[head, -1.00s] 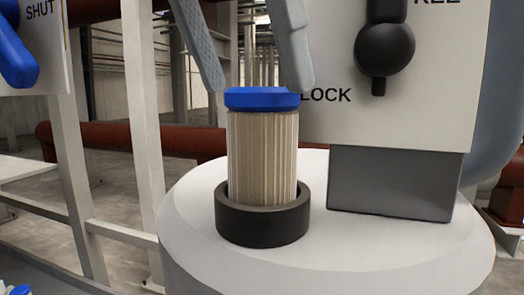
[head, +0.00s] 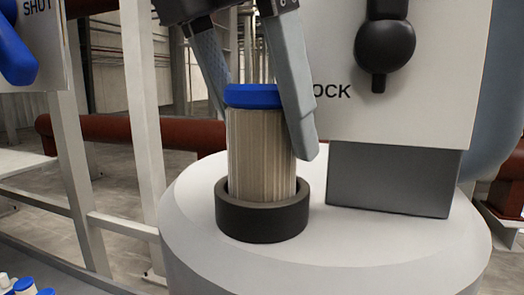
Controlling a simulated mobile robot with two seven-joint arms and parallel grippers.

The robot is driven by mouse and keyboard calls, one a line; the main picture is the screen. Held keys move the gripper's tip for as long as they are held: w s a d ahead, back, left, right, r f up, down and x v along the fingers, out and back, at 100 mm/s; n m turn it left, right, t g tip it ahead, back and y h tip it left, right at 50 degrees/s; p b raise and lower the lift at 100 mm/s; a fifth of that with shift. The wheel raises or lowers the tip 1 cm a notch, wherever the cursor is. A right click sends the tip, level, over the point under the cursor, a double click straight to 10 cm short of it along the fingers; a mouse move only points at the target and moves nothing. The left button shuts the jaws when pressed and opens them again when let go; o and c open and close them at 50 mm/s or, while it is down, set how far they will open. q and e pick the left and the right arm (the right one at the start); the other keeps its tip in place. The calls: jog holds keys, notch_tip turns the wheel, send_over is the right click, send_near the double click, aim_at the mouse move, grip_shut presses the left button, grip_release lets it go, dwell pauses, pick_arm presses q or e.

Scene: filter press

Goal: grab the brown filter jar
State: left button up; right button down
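The brown filter jar (head: 261,155) is a ribbed tan-brown cylinder with a blue cap (head: 252,96). It stands upright in a black ring holder (head: 262,221) on top of a round white drum. My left gripper (head: 262,135) points down from above with its grey fingers spread on either side of the jar. The right finger runs down in front of the jar's right side; the left finger is partly hidden behind the cap. I cannot tell whether either finger touches the jar. My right gripper is not in view.
A white panel (head: 440,120) with a black knob (head: 384,48) and a grey box (head: 392,178) stand close on the right. The drum top (head: 340,240) is otherwise clear. A blue lever (head: 14,52) is at upper left, and several blue-capped items (head: 26,287) show at lower left.

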pick_arm(q)
jog(key=c, duration=1.1)
jog(key=shift+r, duration=0.1)
jog(key=shift+r, duration=4.95)
